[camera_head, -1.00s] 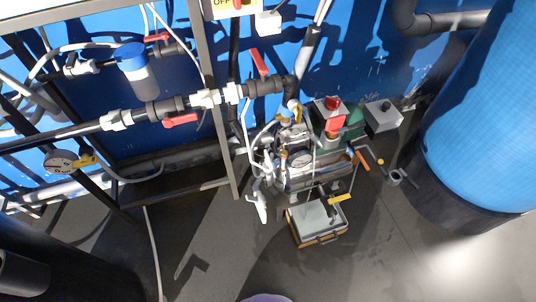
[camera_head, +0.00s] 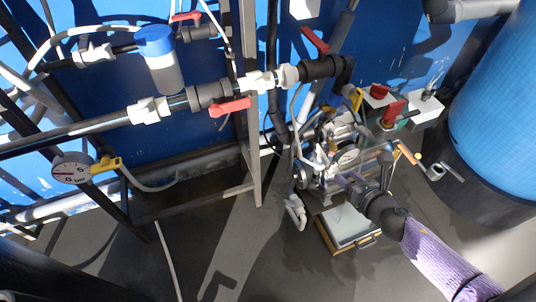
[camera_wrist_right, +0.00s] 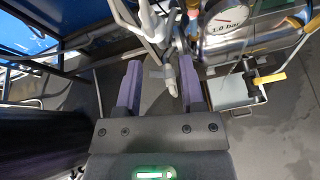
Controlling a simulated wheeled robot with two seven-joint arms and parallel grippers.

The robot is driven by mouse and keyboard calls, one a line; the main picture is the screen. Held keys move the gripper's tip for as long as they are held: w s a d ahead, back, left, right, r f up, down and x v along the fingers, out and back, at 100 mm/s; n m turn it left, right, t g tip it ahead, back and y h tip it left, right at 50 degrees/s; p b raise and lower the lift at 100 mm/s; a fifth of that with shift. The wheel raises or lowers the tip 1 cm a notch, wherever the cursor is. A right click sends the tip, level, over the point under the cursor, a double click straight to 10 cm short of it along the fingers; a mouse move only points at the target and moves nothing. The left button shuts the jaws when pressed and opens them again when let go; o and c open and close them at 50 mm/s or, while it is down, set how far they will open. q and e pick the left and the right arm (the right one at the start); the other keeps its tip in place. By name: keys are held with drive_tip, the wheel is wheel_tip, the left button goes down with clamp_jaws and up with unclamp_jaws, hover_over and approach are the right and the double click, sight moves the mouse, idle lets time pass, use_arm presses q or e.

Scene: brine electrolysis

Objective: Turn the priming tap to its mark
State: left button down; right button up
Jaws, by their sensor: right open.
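I cannot tell for certain which tap is the priming tap, and no mark can be read. A small white tap-like fitting (camera_head: 296,211) hangs at the left side of the pump assembly (camera_head: 346,157). A pale fitting, probably the same one, shows ahead between my fingers in the right wrist view (camera_wrist_right: 170,76). My right gripper (camera_wrist_right: 160,68) is open, its two purple fingers apart on either side of that fitting; contact cannot be told. In the head view my right gripper (camera_head: 338,183) is at the front of the assembly, partly hiding it. My left gripper is not in view.
Red-handled valves (camera_head: 230,107) and a yellow-handled gauge (camera_head: 72,168) sit on pipework at left. A blue tank (camera_head: 497,115) stands at right. Floor between frame and box is clear.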

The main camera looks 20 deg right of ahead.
sight(324, 153)
drive_tip(key=w+b, duration=0.1)
drive_tip(key=w, duration=0.2)
drive_tip(key=w+a+f+n+b, duration=0.1)
drive_tip(key=w, duration=0.2)
drive_tip(key=w+a+f+n+b, duration=0.1)
drive_tip(key=w, duration=0.3)
drive_tip(key=shift+f+y+b, duration=0.15)
drive_tip(key=shift+y+b, duration=0.15)
drive_tip(key=shift+y, duration=0.1)
drive_tip(key=shift+w, duration=0.3)
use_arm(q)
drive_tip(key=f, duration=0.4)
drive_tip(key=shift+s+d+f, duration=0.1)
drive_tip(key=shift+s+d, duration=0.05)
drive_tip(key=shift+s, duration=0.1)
use_arm(e)
drive_tip(key=c, duration=0.6)
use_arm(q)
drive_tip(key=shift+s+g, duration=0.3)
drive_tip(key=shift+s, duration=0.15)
use_arm(e)
clamp_jaws()
